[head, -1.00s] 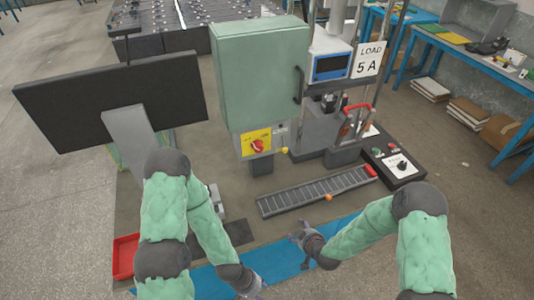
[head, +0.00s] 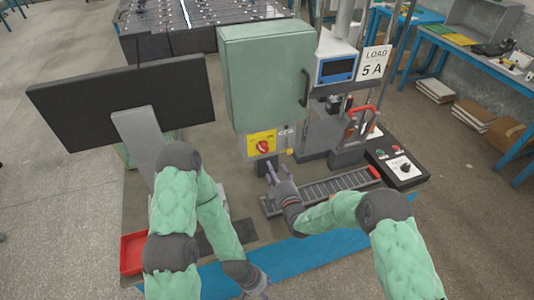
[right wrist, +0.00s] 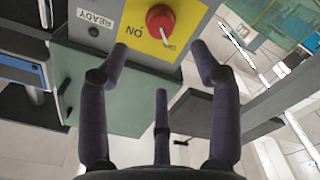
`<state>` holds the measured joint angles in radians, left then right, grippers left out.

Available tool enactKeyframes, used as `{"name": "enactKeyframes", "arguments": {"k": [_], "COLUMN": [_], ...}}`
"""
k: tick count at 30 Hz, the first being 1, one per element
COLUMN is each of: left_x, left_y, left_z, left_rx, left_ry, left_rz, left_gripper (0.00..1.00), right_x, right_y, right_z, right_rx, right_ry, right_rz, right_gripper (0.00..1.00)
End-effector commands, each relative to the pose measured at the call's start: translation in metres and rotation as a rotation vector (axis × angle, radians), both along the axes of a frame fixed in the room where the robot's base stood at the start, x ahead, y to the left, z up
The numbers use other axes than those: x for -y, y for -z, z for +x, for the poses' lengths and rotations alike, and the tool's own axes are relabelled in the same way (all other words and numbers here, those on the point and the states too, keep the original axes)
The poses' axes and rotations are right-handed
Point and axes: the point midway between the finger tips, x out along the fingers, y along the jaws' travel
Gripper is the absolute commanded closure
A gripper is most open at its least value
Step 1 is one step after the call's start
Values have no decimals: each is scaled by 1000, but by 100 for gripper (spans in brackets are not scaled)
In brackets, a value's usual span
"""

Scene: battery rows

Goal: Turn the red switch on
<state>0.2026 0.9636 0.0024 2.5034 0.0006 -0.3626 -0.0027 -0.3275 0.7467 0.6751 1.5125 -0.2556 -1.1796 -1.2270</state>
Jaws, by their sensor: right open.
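The red switch (head: 263,146) is a round rotary knob on a yellow plate on the front of a grey panel below the green cabinet. The right wrist view shows the knob (right wrist: 160,18) at the top with a pale pointer mark, and the letters "ON" on the plate. My right gripper (head: 271,173) is open and empty, a little below and in front of the switch, its fingers pointing towards it. The spread fingertips (right wrist: 160,60) are apart from the knob. My left gripper (head: 258,290) is low at the bottom edge, partly cut off; its jaws are unclear.
The green cabinet (head: 264,76) stands above the switch. A monitor (head: 125,100) is at left and a red tray (head: 133,254) below it. A roller track (head: 335,186) lies right of my right gripper, near a black control box (head: 398,168) with a knob.

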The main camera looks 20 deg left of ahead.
Motion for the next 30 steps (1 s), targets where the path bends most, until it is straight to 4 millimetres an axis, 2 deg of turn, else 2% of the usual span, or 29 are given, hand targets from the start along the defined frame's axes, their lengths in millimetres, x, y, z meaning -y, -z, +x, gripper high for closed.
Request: {"name": "enactKeyframes", "arguments": {"k": [15,21,30], "left_x": [0,0,0], "left_y": [12,13,13], "left_z": [0,0,0], "left_rx": [0,0,0], "left_ry": [0,0,0], "left_rz": [0,0,0], "left_gripper": [50,50,50], "right_x": [-46,-54,-55], "right_y": [2,2,1], "right_z": [69,80,82], "right_rx": [-3,-6,-6], "right_ry": [2,1,1], "right_rz": [3,2,2], "right_gripper": [36,36,36]}}
